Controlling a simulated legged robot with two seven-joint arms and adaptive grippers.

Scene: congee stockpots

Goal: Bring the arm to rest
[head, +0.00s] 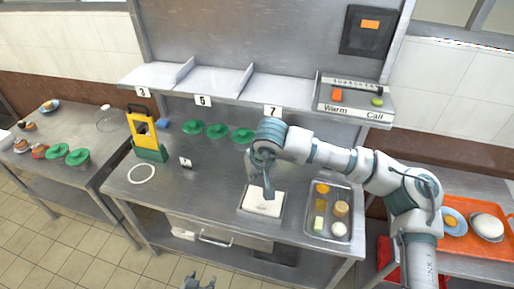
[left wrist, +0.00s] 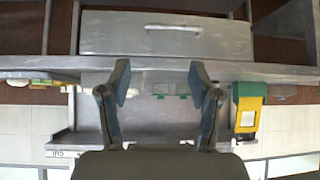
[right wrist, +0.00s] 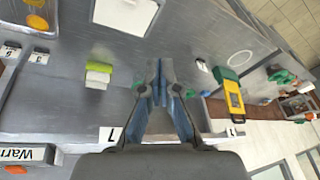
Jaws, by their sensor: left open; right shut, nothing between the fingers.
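My right arm reaches in from the right in the head view, and its right gripper (head: 268,190) hangs over the steel table near a white pad in a shallow tray (head: 244,214). In the right wrist view the right gripper (right wrist: 160,88) has its fingers together with nothing between them. My left gripper (head: 198,282) shows only at the bottom edge of the head view, low in front of the table. In the left wrist view the left gripper (left wrist: 160,85) is open and empty, with the table's drawer (left wrist: 165,35) beyond it.
A shelf (head: 218,84) with a Warm/Call box (head: 352,112) overhangs the back. An orange tray (head: 461,217) is far right.

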